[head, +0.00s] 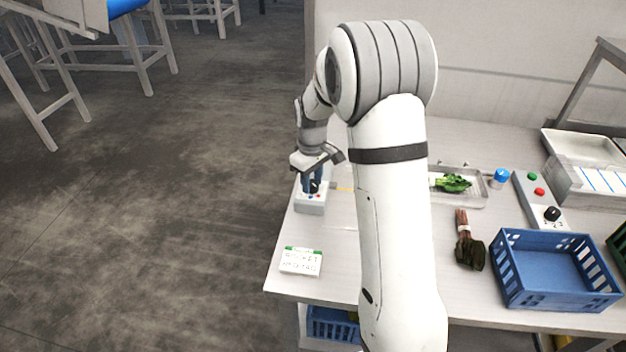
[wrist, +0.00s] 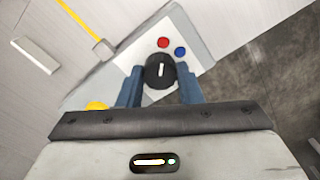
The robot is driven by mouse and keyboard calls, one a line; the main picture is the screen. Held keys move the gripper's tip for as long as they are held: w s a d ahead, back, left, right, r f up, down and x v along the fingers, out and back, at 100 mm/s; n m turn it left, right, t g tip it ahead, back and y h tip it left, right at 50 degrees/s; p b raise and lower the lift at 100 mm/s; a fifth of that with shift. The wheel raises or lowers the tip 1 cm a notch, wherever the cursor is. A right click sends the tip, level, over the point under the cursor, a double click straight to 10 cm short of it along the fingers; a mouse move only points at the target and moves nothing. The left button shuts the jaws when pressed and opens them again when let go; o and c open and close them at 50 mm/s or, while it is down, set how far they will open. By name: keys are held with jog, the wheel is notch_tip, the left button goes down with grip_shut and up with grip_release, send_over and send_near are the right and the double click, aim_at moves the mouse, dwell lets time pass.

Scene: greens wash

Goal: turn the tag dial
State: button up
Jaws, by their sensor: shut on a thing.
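The tag dial (wrist: 159,72) is a black round knob with a white pointer line, on a pale grey box (head: 311,206) at the left part of the table. My gripper (wrist: 159,78) is at the dial from above, with its two blue fingers on either side of it, shut on it. In the wrist view the white line points nearly straight along the picture's vertical. A red button (wrist: 163,42) and a blue button (wrist: 180,51) sit beside the dial. In the head view my gripper (head: 313,184) covers part of the dial.
A white card with a green edge (head: 301,261) lies in front of the box. A blue crate (head: 553,302), a bundle of dark leaves (head: 469,252), a tray (head: 470,200) with greens and another control panel (head: 538,205) are to the right. A yellow cord (wrist: 82,21) runs near the box.

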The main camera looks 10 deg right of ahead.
aim_at(312, 183)
jog(key=o, duration=1)
jog(key=shift+r, duration=0.1)
notch_tip(312, 183, up, 8)
jog(key=shift+f+b, duration=0.2)
jog(key=shift+b, duration=0.1)
